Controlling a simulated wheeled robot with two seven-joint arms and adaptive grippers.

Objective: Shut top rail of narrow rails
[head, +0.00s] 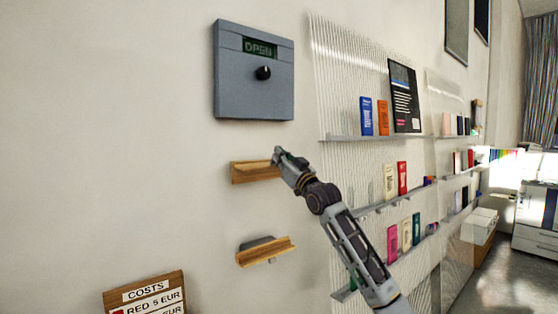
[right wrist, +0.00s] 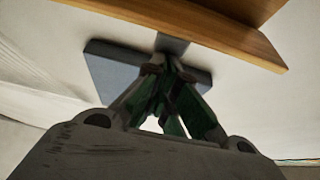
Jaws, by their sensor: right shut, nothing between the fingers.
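Two short, narrow wooden rails are on the white wall. The top rail (head: 252,174) is under the grey box, and the lower rail (head: 266,254) has a grey mount behind it. My right gripper (head: 279,153) is at the right end of the top rail and covers that end; I cannot tell from this view whether it touches. In the right wrist view a wooden rail (right wrist: 215,30) crosses the top, with a grey plate (right wrist: 105,72) behind my gripper (right wrist: 168,68). The fingers are shut and empty, close to the plate. My left gripper is not in view.
A grey wall box (head: 240,85) with an "OPEN" display and black knob hangs above. A costs sign (head: 146,297) is at lower left. Clear ribbed panels with shelves (head: 375,136) of booklets are to the right. The wall left of the rails is bare.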

